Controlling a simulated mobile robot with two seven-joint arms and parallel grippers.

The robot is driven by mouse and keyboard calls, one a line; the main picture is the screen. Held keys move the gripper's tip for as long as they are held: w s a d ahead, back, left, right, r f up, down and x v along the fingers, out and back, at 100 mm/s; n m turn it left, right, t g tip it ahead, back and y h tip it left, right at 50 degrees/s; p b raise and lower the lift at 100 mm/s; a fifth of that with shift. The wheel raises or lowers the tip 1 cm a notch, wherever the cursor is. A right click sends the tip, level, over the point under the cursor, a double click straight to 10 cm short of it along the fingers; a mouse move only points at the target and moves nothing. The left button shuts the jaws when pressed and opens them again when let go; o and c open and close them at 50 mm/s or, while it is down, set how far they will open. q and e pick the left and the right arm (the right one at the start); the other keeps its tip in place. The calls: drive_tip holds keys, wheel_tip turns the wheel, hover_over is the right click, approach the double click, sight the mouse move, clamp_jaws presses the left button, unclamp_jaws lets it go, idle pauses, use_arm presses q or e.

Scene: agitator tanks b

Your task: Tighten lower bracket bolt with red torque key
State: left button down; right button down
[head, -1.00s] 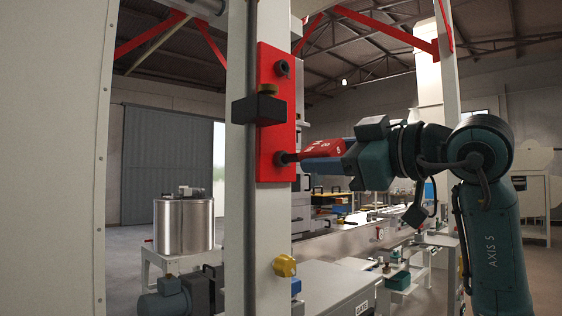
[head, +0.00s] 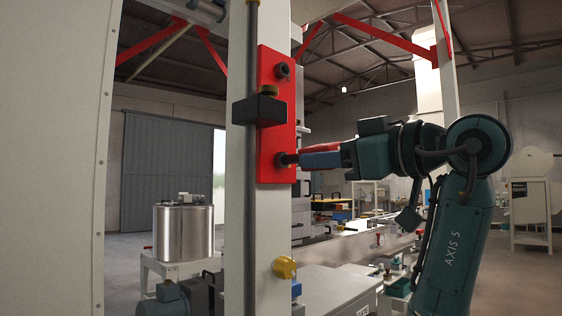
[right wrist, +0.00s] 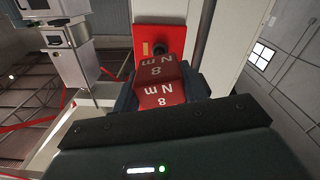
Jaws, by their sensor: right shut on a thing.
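A red bracket plate (head: 273,140) is fixed upright on the pale column. It has a dark upper bolt (head: 282,70) and, near its bottom edge, the lower bolt (head: 285,159). My right gripper (head: 318,157) is shut on the red torque key (head: 326,149), which lies roughly level with its dark tip at the lower bolt. A blue jaw hides most of the key in the head view. In the right wrist view the key (right wrist: 160,88) shows "8 Nm" between the jaws, in front of the red plate (right wrist: 140,42). My left gripper is not in view.
A dark block with a brass knob (head: 259,109) sticks out from the plate between the bolts. A yellow knob (head: 284,267) sits lower on the column (head: 243,220). A steel tank (head: 183,232) stands left behind it. Benches fill the background right.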

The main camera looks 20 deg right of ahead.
drive_tip(key=shift+r+m, duration=0.15)
drive_tip(key=shift+m, duration=0.65)
